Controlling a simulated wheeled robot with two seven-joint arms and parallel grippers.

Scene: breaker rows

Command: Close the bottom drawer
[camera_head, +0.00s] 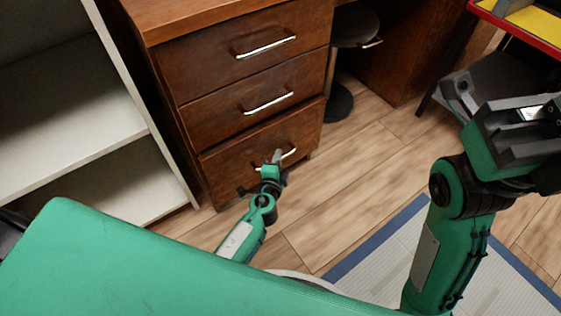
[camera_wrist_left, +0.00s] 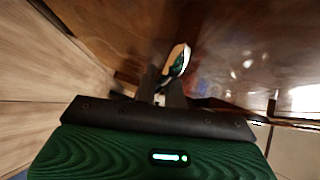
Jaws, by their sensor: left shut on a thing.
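The bottom drawer (camera_head: 232,161) is the lowest of three in a brown wooden desk. Its front stands slightly proud of the drawer above, with a dark gap along its top edge. My left gripper (camera_head: 275,164) is at the drawer's metal handle (camera_head: 289,154) and is shut on it. In the left wrist view the fingers (camera_wrist_left: 172,90) meet the shiny handle (camera_wrist_left: 178,60) close to the brown drawer front (camera_wrist_left: 225,55). The fingers hide part of the handle. My right gripper (camera_head: 525,112) is raised at the right, away from the desk; its jaws are unclear.
The middle drawer (camera_head: 250,102) and top drawer (camera_head: 240,52) look shut. A white shelf unit (camera_head: 80,130) stands close at the left. A dark round stool (camera_head: 352,28) is under the desk. Wooden floor (camera_head: 335,185) is clear in front, with a blue-edged mat (camera_head: 385,235) nearer me.

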